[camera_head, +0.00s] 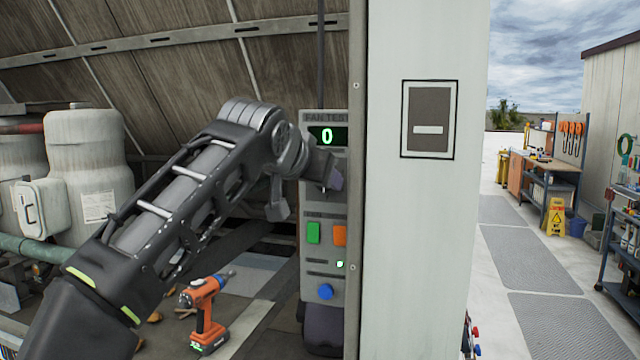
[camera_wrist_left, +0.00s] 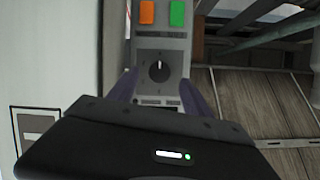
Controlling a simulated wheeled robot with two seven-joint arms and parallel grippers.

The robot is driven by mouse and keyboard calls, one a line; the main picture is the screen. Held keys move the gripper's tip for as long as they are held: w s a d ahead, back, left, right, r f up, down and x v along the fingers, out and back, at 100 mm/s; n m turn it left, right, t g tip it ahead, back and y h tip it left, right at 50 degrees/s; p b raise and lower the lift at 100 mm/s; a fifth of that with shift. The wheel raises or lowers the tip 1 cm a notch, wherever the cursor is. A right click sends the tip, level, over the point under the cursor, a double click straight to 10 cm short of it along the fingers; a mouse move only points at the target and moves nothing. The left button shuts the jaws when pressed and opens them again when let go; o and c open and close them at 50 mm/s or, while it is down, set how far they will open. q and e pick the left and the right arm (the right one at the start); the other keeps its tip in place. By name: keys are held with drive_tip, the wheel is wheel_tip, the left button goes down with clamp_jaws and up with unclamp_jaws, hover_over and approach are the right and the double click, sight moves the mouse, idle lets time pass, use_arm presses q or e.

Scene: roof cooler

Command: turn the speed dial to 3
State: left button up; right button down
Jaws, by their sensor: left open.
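The fan test panel (camera_head: 339,270) is a grey upright box with a green display (camera_head: 327,136) reading 0. The speed dial (camera_wrist_left: 158,70) is a black round knob on a dark square plate. Its white mark points toward the coloured buttons in the left wrist view, where the panel appears upside down. My left gripper (camera_head: 328,172) is in front of the panel, just below the display, and hides the dial in the head view. In the left wrist view my left gripper (camera_wrist_left: 159,84) is open, with one finger on each side of the dial; contact cannot be told. My right gripper is not in view.
Below the dial are a green button (camera_head: 313,232), an orange button (camera_head: 340,235) and a blue knob (camera_head: 326,291). A pale wall (camera_head: 420,230) with a switch plate (camera_head: 430,118) stands right of the panel. An orange drill (camera_head: 205,312) stands lower left.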

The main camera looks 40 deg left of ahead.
use_arm(q)
drive_tip(key=v, duration=0.4)
drive_tip(key=shift+s+r, duration=0.1)
drive_tip(key=shift+s, duration=0.05)
idle(0.4)
